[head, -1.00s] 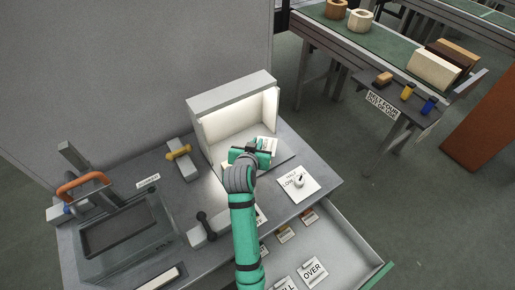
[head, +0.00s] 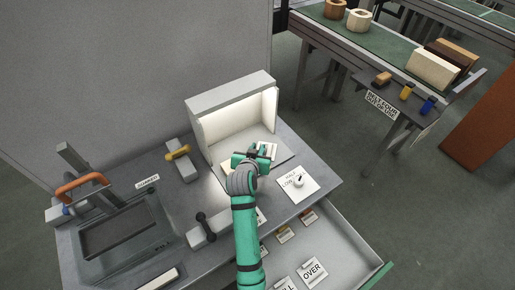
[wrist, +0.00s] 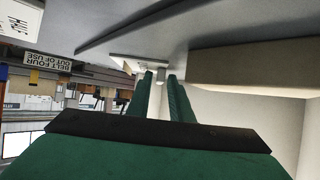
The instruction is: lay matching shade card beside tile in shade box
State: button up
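The shade box (head: 228,95) is a pale open-fronted box, lit inside, at the back of the bench. My gripper (head: 264,153) is at its open front, low over the floor. It is shut on the raised grip of a white shade card (head: 271,147), which has dark print. In the wrist view the card (wrist: 128,63) lies flat beyond the fingertips (wrist: 160,78), close to the grey surface; contact is unclear. The cream tile (head: 226,165) is mostly hidden behind my wrist. It shows in the wrist view as a beige block (wrist: 255,64), apart from the card.
An open drawer (head: 345,250) holds several cards, one reading OVER (head: 313,271). A dark tray fixture (head: 115,235) with an orange handle and a yellow-handled block (head: 183,165) stand left.

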jog(key=shift+o, duration=0.3)
jog(key=shift+s+r, duration=0.1)
jog(key=shift+r, duration=0.15)
jog(key=v, duration=1.1)
jog(key=shift+s+r, duration=0.1)
jog(key=shift+s, duration=0.25)
